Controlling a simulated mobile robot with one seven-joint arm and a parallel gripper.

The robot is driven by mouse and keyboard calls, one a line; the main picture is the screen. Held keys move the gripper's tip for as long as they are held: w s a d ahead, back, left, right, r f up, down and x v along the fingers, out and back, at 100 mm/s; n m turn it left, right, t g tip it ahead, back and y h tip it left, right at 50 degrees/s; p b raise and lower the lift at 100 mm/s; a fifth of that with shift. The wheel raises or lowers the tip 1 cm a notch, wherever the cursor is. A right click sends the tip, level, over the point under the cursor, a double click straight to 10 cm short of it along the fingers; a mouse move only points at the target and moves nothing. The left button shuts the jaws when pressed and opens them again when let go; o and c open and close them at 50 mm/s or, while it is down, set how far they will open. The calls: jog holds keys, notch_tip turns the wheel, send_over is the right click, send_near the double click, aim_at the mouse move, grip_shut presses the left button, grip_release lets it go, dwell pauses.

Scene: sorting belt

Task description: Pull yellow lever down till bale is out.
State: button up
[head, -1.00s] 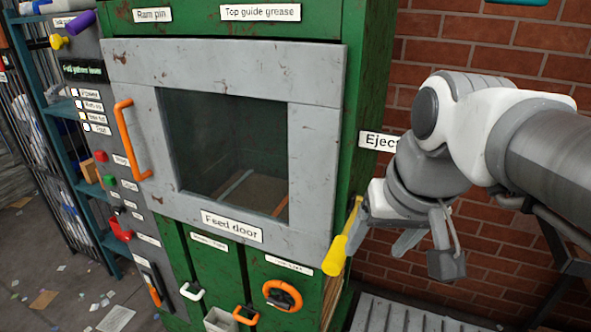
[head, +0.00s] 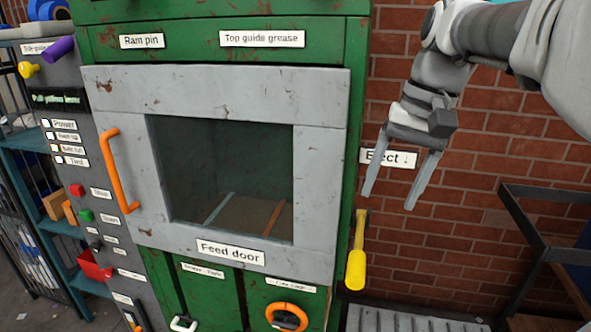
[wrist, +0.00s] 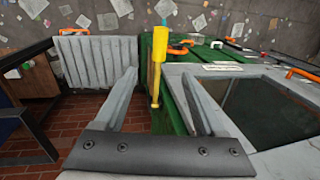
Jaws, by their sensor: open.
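The yellow lever (head: 356,262) is on the right side of the green baler (head: 357,60), with its grip hanging downward below the "Eject ↓" label (head: 390,158). My gripper (head: 390,200) is open and empty, above and to the right of the lever, with its fingers pointing down. In the wrist view the lever (wrist: 159,62) shows between the two fingers (wrist: 155,95) and beyond their tips, not touching as far as I can tell. The window of the feed door (head: 205,285) shows a dark chamber.
The feed door has an orange handle (head: 117,172). A control panel with red (head: 76,190) and green buttons stands at the left. A grey slatted platform (head: 400,320) lies low at the right, beside a dark metal frame (head: 540,250). A brick wall is behind.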

aim_at(359, 262)
jog(key=a+f, duration=0.1)
jog(key=f, duration=0.4)
jog(key=a+f, duration=0.1)
jog(key=f, duration=0.5)
jog(key=w+a+f, duration=0.1)
jog(key=f, duration=0.4)
jog(key=shift+f, duration=0.35)
grip_shut()
dwell(0.6)
